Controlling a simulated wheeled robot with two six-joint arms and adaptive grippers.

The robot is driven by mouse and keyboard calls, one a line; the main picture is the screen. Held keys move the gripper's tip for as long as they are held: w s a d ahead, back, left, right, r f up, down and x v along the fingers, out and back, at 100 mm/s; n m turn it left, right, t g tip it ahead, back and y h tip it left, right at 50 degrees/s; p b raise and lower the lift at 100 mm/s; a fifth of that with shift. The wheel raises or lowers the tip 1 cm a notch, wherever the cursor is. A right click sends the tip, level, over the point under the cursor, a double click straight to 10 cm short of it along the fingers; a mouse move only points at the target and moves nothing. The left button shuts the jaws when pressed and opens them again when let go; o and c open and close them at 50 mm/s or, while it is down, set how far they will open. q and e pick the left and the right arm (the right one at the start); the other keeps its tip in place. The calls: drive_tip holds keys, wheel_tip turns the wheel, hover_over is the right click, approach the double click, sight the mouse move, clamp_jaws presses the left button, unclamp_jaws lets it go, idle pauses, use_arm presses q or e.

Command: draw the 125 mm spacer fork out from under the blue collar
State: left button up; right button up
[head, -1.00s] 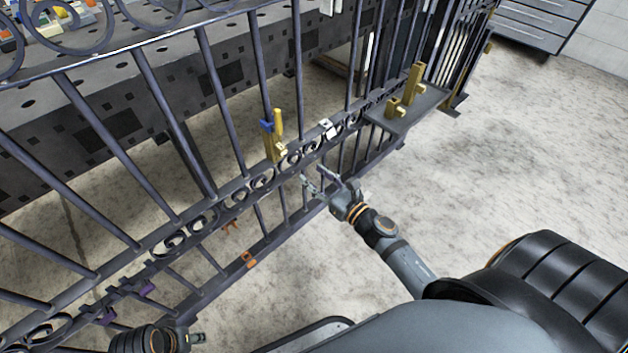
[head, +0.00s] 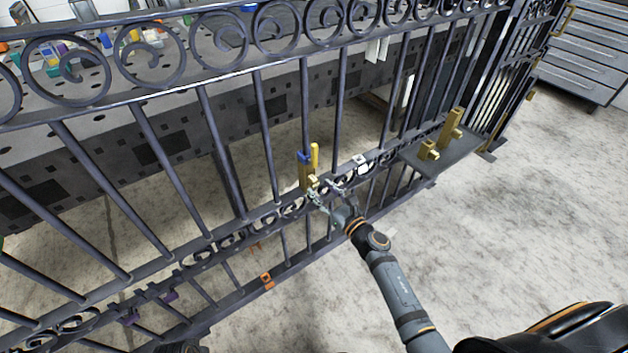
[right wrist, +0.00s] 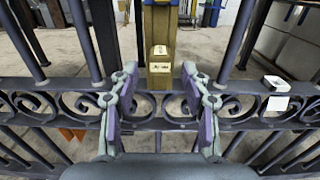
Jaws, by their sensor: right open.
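The blue collar (head: 304,157) sits on an upright bar of the gate, just above its scrollwork rail. A brass-yellow piece (head: 307,178), which looks like the spacer fork, stands directly under the collar. A thin yellow upright part (head: 315,156) rises beside the collar. My right gripper (head: 325,189) is open in front of the brass piece, just on the near side of the rail. In the right wrist view the brass piece (right wrist: 159,52) stands centred beyond the gap between my open fingers (right wrist: 158,75), with no contact visible. My left gripper's fingers are not visible.
A small dark shelf (head: 430,168) on the gate carries brass blocks (head: 452,126) to the right. A white tag (head: 362,165) is on the rail. An orange clip (head: 266,281) is on the lower rail. A perforated bench (head: 160,150) stands behind the bars. Open floor lies at right.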

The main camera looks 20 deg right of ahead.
sight(316, 185)
drive_tip(key=x, duration=0.3)
drive_tip(key=shift+w, duration=0.2)
drive_tip(key=shift+w+a+b, duration=0.3)
drive_tip(key=shift+w+b, duration=0.05)
drive_tip(key=shift+w, duration=0.3)
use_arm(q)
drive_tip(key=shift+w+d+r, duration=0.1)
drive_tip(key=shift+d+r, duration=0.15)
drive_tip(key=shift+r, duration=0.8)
use_arm(e)
drive_tip(key=shift+r, duration=0.1)
clamp_jaws()
drive_tip(key=shift+s, duration=0.15)
drive_tip(key=shift+s+d, duration=0.2)
drive_tip(key=shift+s, duration=0.15)
drive_tip(key=shift+s, duration=0.15)
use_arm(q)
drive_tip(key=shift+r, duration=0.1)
use_arm(e)
drive_tip(key=shift+s+d, duration=0.15)
drive_tip(key=shift+s, duration=0.2)
